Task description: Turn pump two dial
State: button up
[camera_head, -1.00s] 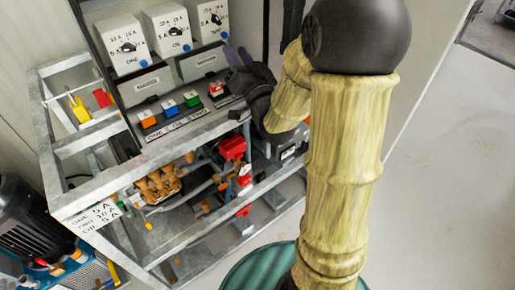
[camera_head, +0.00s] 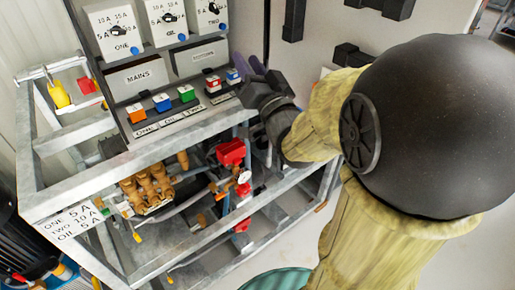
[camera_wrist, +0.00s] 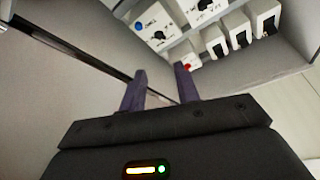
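The pump two dial is a black knob (camera_head: 213,8) on the white box marked TWO (camera_head: 207,20), at the top right of three dial boxes in the head view. Its exact setting is too small to read. The boxes marked ONE (camera_head: 118,42) and OIL (camera_head: 160,32) stand left of it. My gripper (camera_head: 250,62) is below and right of box TWO, apart from it. In the wrist view its two purple fingers (camera_wrist: 160,88) are spread with nothing between them. White dial boxes (camera_wrist: 157,20) show beyond the fingertips; I cannot tell which is TWO there.
Below the dials are coloured switches (camera_head: 162,102) on a ledge, and labelled panels such as MAINS (camera_head: 140,78). A sign (camera_head: 75,225) reads ONE 5 A, TWO 10 A, OIL 5 A. Black handles (camera_head: 375,8) stick out from the grey surface at right. A metal frame (camera_head: 90,185) holds brass pumps (camera_head: 148,188).

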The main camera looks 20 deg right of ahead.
notch_tip(320, 180, down, 7)
jog(key=w+g+h+p, duration=0.1)
jog(key=g+h+p, duration=0.2)
jog(key=g+p, duration=0.35)
jog(key=s+a+f+n+g+p, duration=0.1)
jog(key=s+f+n+g+p, duration=0.1)
jog(key=s+f+g+p, duration=0.3)
jog(key=shift+s+f+n+g+p, duration=0.35)
jog(key=shift+s+f+g, duration=0.75)
jog(key=shift+s+g, duration=1)
jog(key=shift+w, duration=0.1)
